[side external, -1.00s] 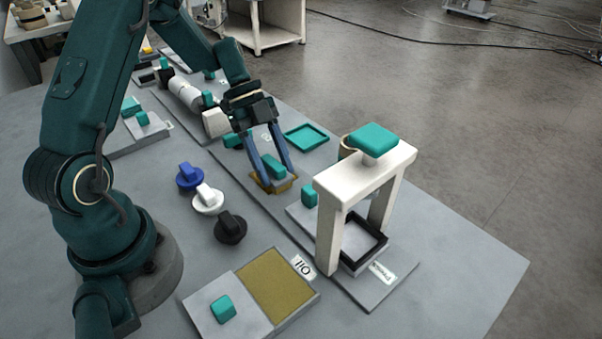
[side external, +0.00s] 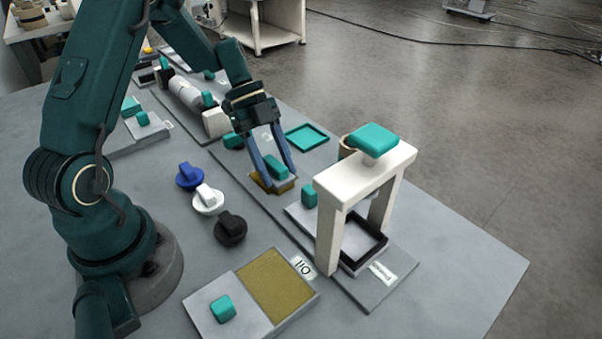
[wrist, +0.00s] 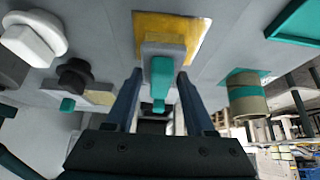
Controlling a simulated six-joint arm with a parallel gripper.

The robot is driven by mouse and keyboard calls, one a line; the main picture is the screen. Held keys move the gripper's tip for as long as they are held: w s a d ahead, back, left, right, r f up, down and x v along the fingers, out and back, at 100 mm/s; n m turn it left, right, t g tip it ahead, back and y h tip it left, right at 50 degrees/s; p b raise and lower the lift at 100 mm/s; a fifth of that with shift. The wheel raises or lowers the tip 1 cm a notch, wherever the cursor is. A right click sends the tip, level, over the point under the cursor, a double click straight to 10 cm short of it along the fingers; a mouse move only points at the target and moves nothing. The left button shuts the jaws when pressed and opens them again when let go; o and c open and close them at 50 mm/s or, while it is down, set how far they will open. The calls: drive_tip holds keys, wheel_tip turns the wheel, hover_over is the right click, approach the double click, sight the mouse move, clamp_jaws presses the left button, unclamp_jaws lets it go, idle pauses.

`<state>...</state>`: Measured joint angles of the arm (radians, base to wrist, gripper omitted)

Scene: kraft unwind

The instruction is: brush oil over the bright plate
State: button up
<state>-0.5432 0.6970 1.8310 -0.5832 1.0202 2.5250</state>
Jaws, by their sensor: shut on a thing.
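My gripper (side external: 281,178) is shut on the teal grip of a small grey-headed brush (wrist: 161,72); the grip also shows in the side view (side external: 277,166). The brush head lies over the near part of a bright gold plate (wrist: 195,22). In the side view the plate (side external: 260,184) is partly hidden by the brush and fingers. I cannot tell how firmly the head touches the plate. The oil tray (side external: 274,284), with an olive-yellow surface and an "Oil" label, stands nearer the camera, apart from my gripper.
A white press frame (side external: 366,170) with a teal top stands right of the plate. White, black and blue knobs (side external: 208,199) stand to the left. A teal tray (side external: 306,137) lies behind. The table's right front is clear.

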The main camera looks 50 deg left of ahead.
drive_tip(key=shift+a, duration=2.8)
drive_tip(key=shift+d+f, duration=0.15)
clamp_jaws()
drive_tip(key=shift+d, duration=3.7)
drive_tip(key=shift+w, duration=0.15)
drive_tip(key=shift+w, duration=0.1)
drive_tip(key=shift+w, duration=0.35)
drive_tip(key=shift+w+a, duration=0.1)
drive_tip(key=shift+a, duration=0.6)
drive_tip(key=shift+s+a, duration=0.2)
drive_tip(key=shift+a, duration=3)
drive_tip(key=shift+d, duration=0.3)
